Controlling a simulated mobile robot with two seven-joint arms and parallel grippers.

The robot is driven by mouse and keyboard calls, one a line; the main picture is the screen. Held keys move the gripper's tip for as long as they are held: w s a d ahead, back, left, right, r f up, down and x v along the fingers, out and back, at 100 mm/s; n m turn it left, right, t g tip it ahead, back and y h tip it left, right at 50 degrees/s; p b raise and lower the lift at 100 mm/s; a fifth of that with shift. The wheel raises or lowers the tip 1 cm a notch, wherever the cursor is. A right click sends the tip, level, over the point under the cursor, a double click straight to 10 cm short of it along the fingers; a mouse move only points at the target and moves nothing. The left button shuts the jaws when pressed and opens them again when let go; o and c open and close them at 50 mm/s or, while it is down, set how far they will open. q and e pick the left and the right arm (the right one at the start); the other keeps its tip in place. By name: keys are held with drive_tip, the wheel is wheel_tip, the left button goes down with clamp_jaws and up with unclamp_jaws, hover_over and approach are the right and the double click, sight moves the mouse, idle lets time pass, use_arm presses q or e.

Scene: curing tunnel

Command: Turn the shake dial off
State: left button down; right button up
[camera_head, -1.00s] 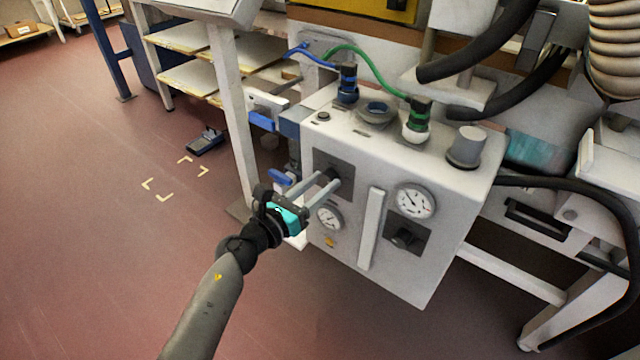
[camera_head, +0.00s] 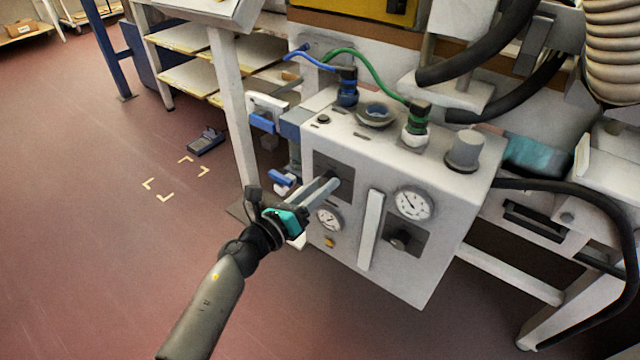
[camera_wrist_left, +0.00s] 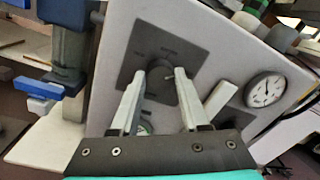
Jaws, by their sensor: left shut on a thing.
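A dark square plate (camera_head: 347,169) is on the upper left of the grey control box's front. It carries a round dark dial (camera_wrist_left: 161,84), which shows between my fingertips in the left wrist view; its lettering is too blurred to read. My left gripper (camera_head: 332,184) reaches the plate from the front left and is shut on this dial, with the fingertips at its sides. The fingers hide most of the dial in the head view. A second dark knob (camera_head: 402,240) sits on another plate, lower right on the same front. My right gripper is not in view.
The control box (camera_head: 390,285) has a white vertical handle (camera_head: 371,229), a large gauge (camera_head: 414,203) and a small gauge (camera_head: 329,218) close to the fingers. A blue-handled valve (camera_head: 282,180) is left of the gripper. The floor at left is mostly clear.

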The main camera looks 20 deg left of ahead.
use_arm(q)
drive_tip(key=n+p, duration=0.1)
drive_tip(key=n, duration=0.2)
drive_tip(key=shift+n, duration=0.4)
drive_tip(key=n+p, duration=0.1)
drive_tip(key=n, duration=0.2)
drive_tip(key=shift+n, duration=0.4)
drive_tip(key=n+p, duration=0.1)
drive_tip(key=n, duration=0.2)
drive_tip(key=n+p, duration=0.1)
drive_tip(key=n, duration=0.1)
drive_tip(key=shift+n+t+y, duration=0.3)
drive_tip(key=shift+n+y, duration=0.1)
drive_tip(key=shift+d+f+n+y+p, duration=0.1)
drive_tip(key=shift+n+y+p, duration=0.15)
drive_tip(key=shift+n+p, duration=1.85)
drive_tip(key=shift+f+n+y+p, duration=0.1)
drive_tip(key=shift+n+y+p, duration=0.2)
drive_tip(key=shift+n, duration=3.5)
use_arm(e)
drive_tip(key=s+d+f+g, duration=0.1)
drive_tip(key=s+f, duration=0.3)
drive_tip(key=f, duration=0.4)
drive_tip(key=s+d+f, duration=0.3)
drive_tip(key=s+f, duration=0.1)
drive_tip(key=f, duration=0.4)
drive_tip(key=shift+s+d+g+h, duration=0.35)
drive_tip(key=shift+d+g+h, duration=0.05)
